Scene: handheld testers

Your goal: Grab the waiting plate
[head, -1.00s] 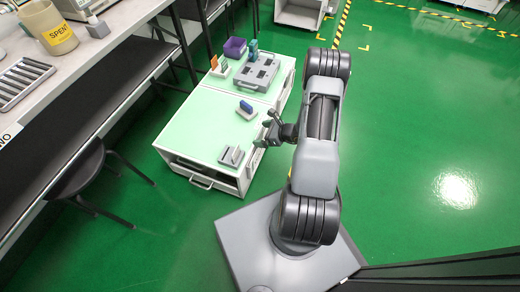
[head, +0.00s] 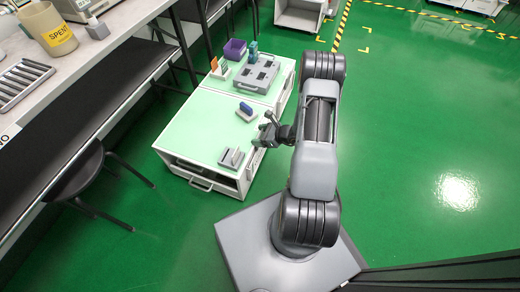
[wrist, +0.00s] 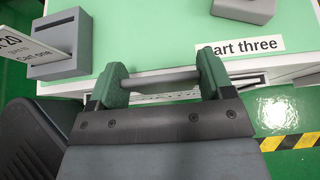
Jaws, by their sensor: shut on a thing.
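A white printed plate (wrist: 30,44) leans from a slotted grey block (wrist: 66,42) at the upper left in the wrist view; its text is only partly readable. In the head view this grey block (head: 231,158) stands on the near corner of the cart. My gripper (wrist: 160,84) is at the cart's right edge, apart from the plate. My gripper (head: 263,130) is small in the head view.
The pale green cart top (head: 200,120) also bears a blue-and-grey item (head: 246,111), a grey fixture (head: 257,74) and a purple bin (head: 235,48). A label (wrist: 242,46) ending in "art three" is on the cart. A stool (head: 85,170) stands left; green floor is clear right.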

